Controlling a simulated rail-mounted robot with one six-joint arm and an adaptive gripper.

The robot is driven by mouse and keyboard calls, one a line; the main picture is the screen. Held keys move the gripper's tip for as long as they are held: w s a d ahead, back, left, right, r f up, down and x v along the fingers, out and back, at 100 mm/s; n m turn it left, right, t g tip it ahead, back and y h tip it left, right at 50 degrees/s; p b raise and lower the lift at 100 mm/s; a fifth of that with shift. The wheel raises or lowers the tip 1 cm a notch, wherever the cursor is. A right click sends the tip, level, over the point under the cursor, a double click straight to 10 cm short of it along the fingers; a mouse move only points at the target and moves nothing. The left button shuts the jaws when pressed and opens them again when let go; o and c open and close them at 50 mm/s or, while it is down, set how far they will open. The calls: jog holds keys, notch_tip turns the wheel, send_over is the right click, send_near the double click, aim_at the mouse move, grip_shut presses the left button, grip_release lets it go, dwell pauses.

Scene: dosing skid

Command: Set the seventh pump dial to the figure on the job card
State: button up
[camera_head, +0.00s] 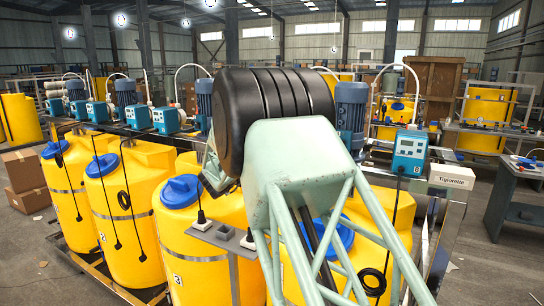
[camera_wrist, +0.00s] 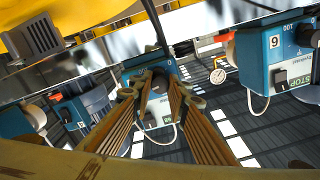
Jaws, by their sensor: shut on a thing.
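In the wrist view, my gripper (camera_wrist: 160,88) has its two brown, ribbed fingers closed in over the front of a blue pump (camera_wrist: 152,72). The fingertips are shut around its dial, which they mostly hide. The dial's figure cannot be read. A neighbouring blue pump (camera_wrist: 280,60) at the right bears a plate with a 6 or 9, depending on which way up it is, and a green STOP label.
Yellow tanks (camera_head: 124,215) with blue lids stand below the pump row. Another blue pump (camera_head: 409,152) stands right of my arm, with a black cable hanging down. More pumps (camera_head: 137,117) line the rail at left. A grey bench (camera_head: 520,180) is at far right, with open floor before it.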

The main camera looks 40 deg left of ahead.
jog(key=m+b, duration=0.9)
jog(key=m, duration=0.1)
jog(key=shift+m, duration=0.3)
dwell(0.4)
jog(key=o, duration=0.8)
jog(key=shift+o, duration=0.2)
jog(key=shift+s, duration=0.1)
jog(key=v, duration=1.2)
